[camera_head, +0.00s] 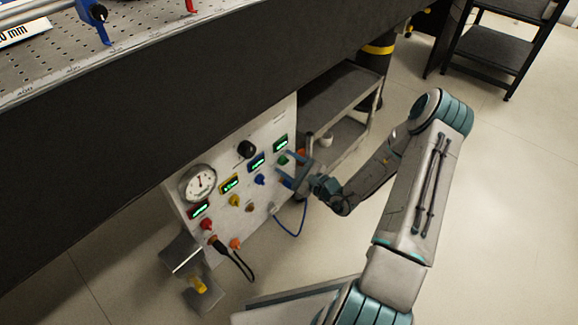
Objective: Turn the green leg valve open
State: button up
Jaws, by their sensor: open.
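The green leg valve is a small green knob (283,160) on the right part of a white upright panel (262,207), below a lit green-framed display (281,145). My gripper (284,176) is open, close to the panel just below and right of the green knob. Its fingers point left toward the panel. I cannot tell whether a finger touches the knob. An orange part (301,154) shows just right of the green knob, partly hidden by my gripper.
The panel also bears a round gauge (199,182), a black knob (246,149), a blue knob (259,179), a yellow knob (234,200) and a red knob (207,224). A blue cable (296,233) hangs below my gripper. The dark bench edge (190,95) overhangs the panel. A grey cart (342,93) stands behind.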

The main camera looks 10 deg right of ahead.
jog(key=c, duration=1)
jog(key=shift+o, duration=0.2)
